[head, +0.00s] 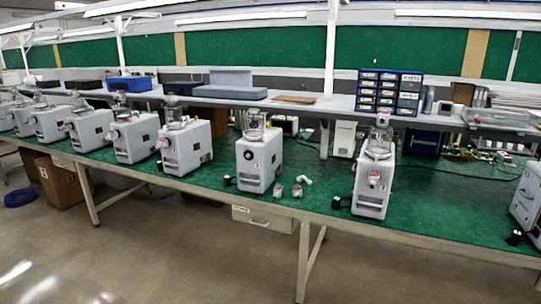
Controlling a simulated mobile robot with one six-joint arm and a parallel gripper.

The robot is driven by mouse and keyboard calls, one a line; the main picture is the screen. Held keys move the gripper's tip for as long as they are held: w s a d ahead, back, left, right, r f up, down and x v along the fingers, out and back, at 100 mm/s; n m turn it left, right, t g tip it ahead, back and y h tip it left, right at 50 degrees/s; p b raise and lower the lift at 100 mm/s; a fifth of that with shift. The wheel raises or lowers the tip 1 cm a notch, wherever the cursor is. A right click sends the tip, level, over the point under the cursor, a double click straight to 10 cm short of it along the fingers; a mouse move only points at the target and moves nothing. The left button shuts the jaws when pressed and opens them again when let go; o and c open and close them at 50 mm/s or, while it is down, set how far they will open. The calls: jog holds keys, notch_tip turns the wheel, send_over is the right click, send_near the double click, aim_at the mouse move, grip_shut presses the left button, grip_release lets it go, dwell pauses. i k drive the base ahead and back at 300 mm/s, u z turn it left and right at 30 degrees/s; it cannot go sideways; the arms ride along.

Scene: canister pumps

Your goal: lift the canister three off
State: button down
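Several white pump units stand in a row along the green-topped bench. Clear canisters sit on top of them. One canister (379,146) is on the right-centre pump (372,190), which has a red-and-white fitting on its front. Another canister (254,126) is on the middle pump (258,165), whose front fitting is absent. A further canister (174,114) is on the pump (187,150) to its left. More pumps recede to the left, with small, less clear canisters. I cannot read any number that tells which is canister three. My gripper is not in view.
Loose red-and-white fittings (297,191) and a white elbow (304,180) lie right of the middle pump. A shelf behind holds a drawer cabinet (389,92) and boxes. A pump (527,205) is cut off at right. The floor in front (190,255) is clear.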

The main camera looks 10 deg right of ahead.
aim_at(254, 119)
jog(key=u, duration=0.05)
jog(key=i, duration=1)
jog(key=z, duration=0.05)
